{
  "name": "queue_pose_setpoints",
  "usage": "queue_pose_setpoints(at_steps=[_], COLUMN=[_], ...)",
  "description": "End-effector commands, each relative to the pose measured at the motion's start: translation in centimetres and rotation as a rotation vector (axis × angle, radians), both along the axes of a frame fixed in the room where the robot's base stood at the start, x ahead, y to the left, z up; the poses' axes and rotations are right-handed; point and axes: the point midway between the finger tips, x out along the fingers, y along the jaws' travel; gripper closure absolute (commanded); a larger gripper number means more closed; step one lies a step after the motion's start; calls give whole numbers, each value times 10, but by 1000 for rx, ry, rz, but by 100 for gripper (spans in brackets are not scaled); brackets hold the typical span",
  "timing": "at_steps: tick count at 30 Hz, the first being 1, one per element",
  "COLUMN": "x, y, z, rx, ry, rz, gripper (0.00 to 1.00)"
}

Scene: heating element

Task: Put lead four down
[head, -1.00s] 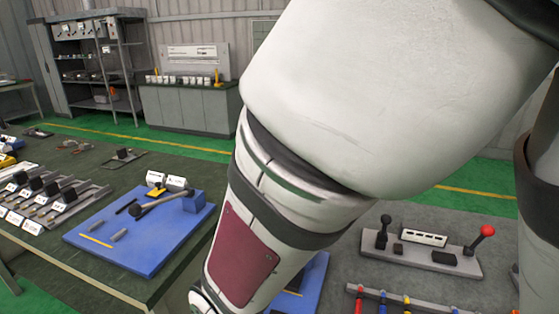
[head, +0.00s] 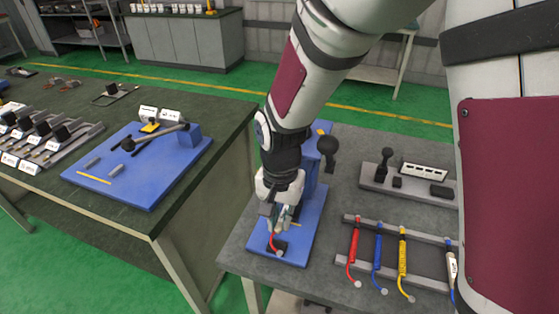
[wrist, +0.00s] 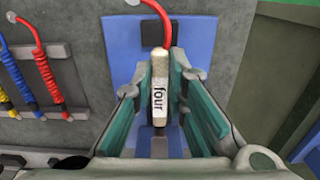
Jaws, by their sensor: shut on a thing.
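Lead four (wrist: 160,92) has a pale handle marked "four" and a red cable curving away from its far end. In the wrist view my gripper (wrist: 162,75) is shut on the handle, with a green-padded finger on each side. In the head view my gripper (head: 281,220) points down over a blue board (head: 304,240) on the right bench. The red cable (head: 274,240) shows below the fingers, but the handle is mostly hidden there. I cannot tell whether the lead touches the board.
A grey rack (head: 350,262) right of the board carries red, blue and yellow leads and one with a white label. Behind it stands a grey switch base (head: 410,186). Another blue board (head: 150,180) lies on the left bench. Bare bench separates rack and board.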

Motion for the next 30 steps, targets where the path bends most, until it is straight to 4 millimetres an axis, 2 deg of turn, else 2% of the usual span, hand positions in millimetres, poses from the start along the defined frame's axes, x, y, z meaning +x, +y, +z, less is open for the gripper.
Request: queue_pose_setpoints(at_steps=[5, 13, 28, 29, 30], x=[7, 6, 6, 6, 6], y=[-3, -3, -3, -3, -3], z=[-3, -34, -42, -43, -42], rx=[-1, -1, 0, 0, 0], ry=[3, 3, 1, 1, 0], rz=[0, 1, 1, 1, 1], gripper=[100, 100, 100, 84, 75])
